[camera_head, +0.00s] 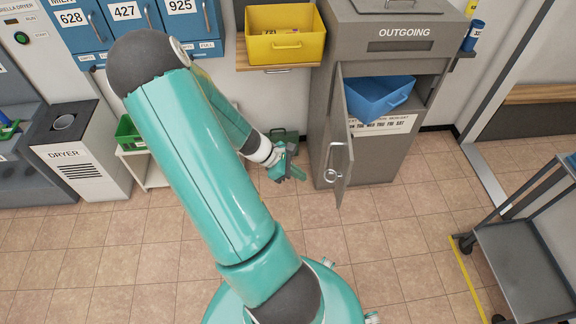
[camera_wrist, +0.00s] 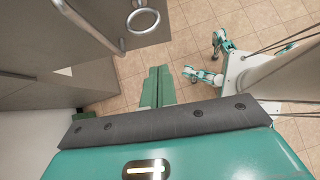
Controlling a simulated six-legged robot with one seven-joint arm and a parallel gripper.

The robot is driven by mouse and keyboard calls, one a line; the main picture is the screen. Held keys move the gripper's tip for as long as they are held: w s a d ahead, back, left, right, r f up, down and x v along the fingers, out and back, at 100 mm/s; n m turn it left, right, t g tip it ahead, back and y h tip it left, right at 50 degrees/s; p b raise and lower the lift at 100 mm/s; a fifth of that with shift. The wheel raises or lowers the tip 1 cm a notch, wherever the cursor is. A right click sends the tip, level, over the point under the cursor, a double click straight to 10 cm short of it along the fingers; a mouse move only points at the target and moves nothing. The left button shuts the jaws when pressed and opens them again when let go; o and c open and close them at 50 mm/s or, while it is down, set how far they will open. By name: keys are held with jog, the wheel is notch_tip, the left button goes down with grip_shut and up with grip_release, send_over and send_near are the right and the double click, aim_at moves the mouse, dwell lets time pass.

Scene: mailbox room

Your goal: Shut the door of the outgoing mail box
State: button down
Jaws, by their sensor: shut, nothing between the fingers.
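The grey outgoing mail box (camera_head: 345,20) stands at the upper right of the head view, labelled OUTGOING. Its door (camera_head: 341,140) stands open, swung out toward the front, with a ring handle (camera_head: 338,160) on it. The door also shows at the top left of the wrist view (camera_wrist: 97,18), with its ring handle (camera_wrist: 143,8) near the top edge. A blue bin (camera_head: 378,98) sits inside the open compartment. My gripper (camera_head: 298,173) is shut and empty, just left of the door and apart from it. Its green fingers show in the wrist view (camera_wrist: 157,88).
A yellow bin (camera_head: 284,48) sits on a shelf left of the box. A grey cart (camera_head: 520,265) stands at the right, beside a yellow floor line (camera_head: 468,278). The tiled floor (camera_head: 395,235) in front of the door is clear.

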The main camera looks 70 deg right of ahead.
jog(key=s, duration=0.1)
jog(key=s+d, duration=0.1)
jog(key=s, duration=0.1)
jog(key=s+f, duration=0.1)
jog(key=shift+s+d, duration=0.3)
jog(key=shift+d, duration=0.1)
